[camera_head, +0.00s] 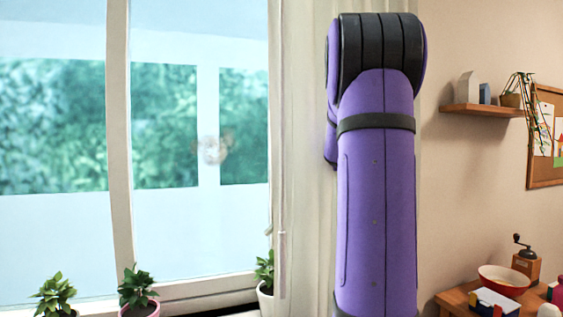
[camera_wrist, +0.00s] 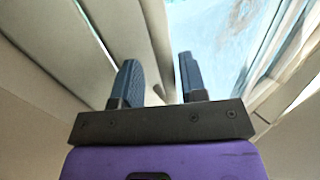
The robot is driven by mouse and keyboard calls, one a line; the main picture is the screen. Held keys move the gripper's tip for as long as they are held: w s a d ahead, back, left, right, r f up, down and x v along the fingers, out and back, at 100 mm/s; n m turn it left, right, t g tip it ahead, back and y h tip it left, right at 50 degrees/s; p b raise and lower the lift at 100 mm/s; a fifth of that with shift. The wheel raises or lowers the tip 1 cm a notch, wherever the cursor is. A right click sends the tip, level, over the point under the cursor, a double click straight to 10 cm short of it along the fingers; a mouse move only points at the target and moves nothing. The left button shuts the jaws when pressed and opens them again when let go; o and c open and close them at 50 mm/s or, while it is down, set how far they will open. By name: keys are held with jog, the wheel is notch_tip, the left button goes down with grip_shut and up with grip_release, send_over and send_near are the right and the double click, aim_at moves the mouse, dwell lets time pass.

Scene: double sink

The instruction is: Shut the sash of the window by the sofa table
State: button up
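The window (camera_head: 165,225) fills the left half of the head view, with pale frame bars and greenery behind the glass. A pale upright frame bar (camera_head: 119,150) divides its panes. Whether the sash is ajar cannot be told for sure. In the wrist view, my gripper (camera_wrist: 158,82) has two dark fingers spread apart with a gap between them. A pale frame edge (camera_wrist: 158,45) shows beyond and between the fingertips, with bluish glass (camera_wrist: 215,45) to the right. Contact with the frame cannot be made out. My gripper is not visible in the head view, where my purple arm stands upright.
Potted plants (camera_head: 138,290) stand along the sill below the window. A pale curtain (camera_head: 305,200) hangs at the window's right side. At the right are a wall shelf (camera_head: 480,110), a corkboard (camera_head: 545,180) and a wooden table (camera_head: 455,300) holding a red bowl (camera_head: 503,280) and a coffee grinder (camera_head: 526,263).

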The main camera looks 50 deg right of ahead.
jog(key=shift+a, duration=0.1)
jog(key=s, duration=1)
jog(key=shift+s+d, duration=0.2)
jog(key=shift+s, duration=0.1)
dwell(0.3)
